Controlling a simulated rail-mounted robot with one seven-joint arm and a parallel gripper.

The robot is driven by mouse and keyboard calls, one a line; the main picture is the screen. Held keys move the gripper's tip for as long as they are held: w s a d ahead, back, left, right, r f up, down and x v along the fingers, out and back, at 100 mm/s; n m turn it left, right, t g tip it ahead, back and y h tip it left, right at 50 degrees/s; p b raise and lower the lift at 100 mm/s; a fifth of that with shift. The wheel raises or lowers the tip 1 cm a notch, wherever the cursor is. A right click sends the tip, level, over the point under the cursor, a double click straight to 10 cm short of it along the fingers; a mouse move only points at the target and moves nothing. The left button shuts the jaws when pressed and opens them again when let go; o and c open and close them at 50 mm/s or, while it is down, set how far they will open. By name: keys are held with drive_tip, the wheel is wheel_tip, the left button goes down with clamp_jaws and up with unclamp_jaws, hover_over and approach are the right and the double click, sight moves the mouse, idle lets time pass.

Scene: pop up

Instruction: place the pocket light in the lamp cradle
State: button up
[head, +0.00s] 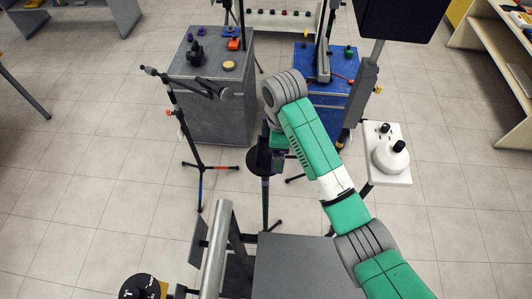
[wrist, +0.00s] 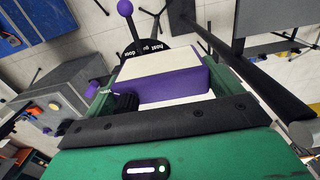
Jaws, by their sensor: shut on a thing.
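My gripper (wrist: 165,62) is shut on a box-shaped thing with a purple side and a cream face, which I take to be the pocket light (wrist: 178,82). It sits between the green fingers in the wrist view. In the head view my gripper (head: 279,140) is mostly hidden by my arm, and the held thing cannot be made out. A black round plate (head: 260,158) on a stand is just below and left of it. In the wrist view a black plate with white lettering (wrist: 170,48) lies beyond the held thing. I cannot tell which thing is the lamp cradle.
A grey cabinet (head: 205,115) with small items stands left, and a blue cabinet (head: 318,92) behind my arm. A microphone-like stand (head: 172,95) rises front left. A white side table (head: 400,170) with a white round device is right. Open floor lies left.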

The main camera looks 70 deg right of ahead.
drive_tip(key=w, duration=0.1)
drive_tip(key=w+d+p, duration=0.1)
drive_tip(key=w, duration=0.1)
drive_tip(key=w+d, duration=0.1)
drive_tip(key=w, duration=0.1)
drive_tip(key=shift+f+p, duration=0.15)
drive_tip(key=shift+p, duration=0.2)
drive_tip(key=shift+s+f+p, duration=0.1)
drive_tip(key=shift+f+p, duration=0.25)
drive_tip(key=shift+f, duration=1.45)
drive_tip(key=o, duration=0.8)
drive_tip(key=shift+f, duration=0.15)
drive_tip(key=shift+o, duration=0.2)
wheel_tip(320, 180, up, 12)
drive_tip(key=p, duration=0.1)
